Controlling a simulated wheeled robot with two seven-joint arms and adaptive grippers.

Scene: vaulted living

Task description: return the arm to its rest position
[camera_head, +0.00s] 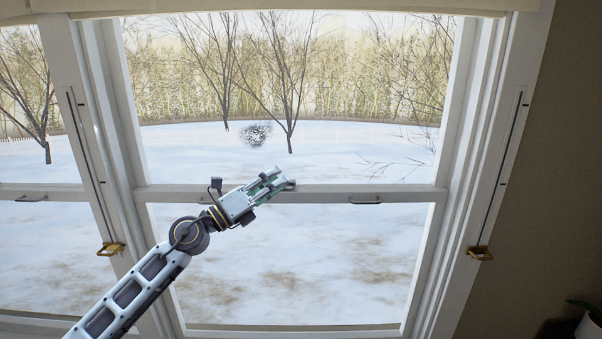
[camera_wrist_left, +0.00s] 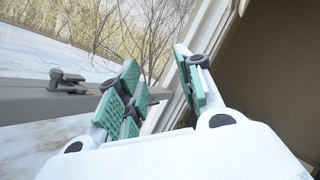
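My left arm comes in from the lower left in the head view and reaches up in front of the window. My left gripper (camera_head: 272,181) is raised before the window's middle rail. In the left wrist view, its green-padded fingers (camera_wrist_left: 162,80) stand apart with a clear gap and nothing between them. My right gripper is not in view.
A white-framed window (camera_head: 320,194) with a snowy yard outside fills most of the head view. Brass latches (camera_head: 480,253) sit on the side frames. A dark wall (camera_head: 555,150) is at the right, with part of a potted plant (camera_head: 588,325) at the lower right corner.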

